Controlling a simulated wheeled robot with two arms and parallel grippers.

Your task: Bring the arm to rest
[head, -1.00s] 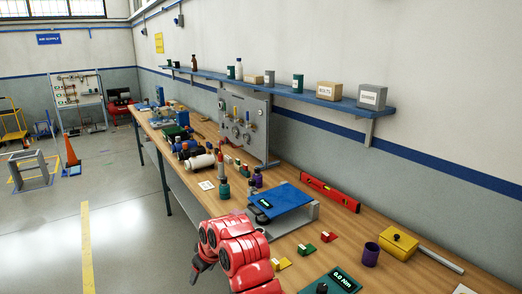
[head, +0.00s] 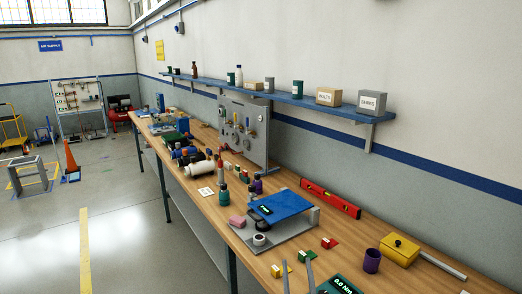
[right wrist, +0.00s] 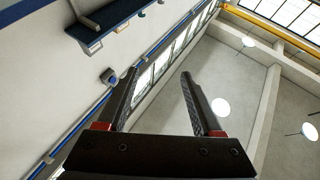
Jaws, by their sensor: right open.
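My right gripper (head: 297,264) shows at the bottom edge of the head view as two thin grey fingers pointing up, spread apart. In the right wrist view its two dark fingers (right wrist: 160,75) are also apart with nothing between them, and they point up towards the wall and ceiling. The rest of the right arm is out of the head view. My left gripper is in neither view.
The wooden workbench (head: 355,238) runs along the wall. The blue-topped stand (head: 283,208), a green display (head: 340,285), a purple cup (head: 372,260) and a yellow box (head: 399,251) are near the gripper.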

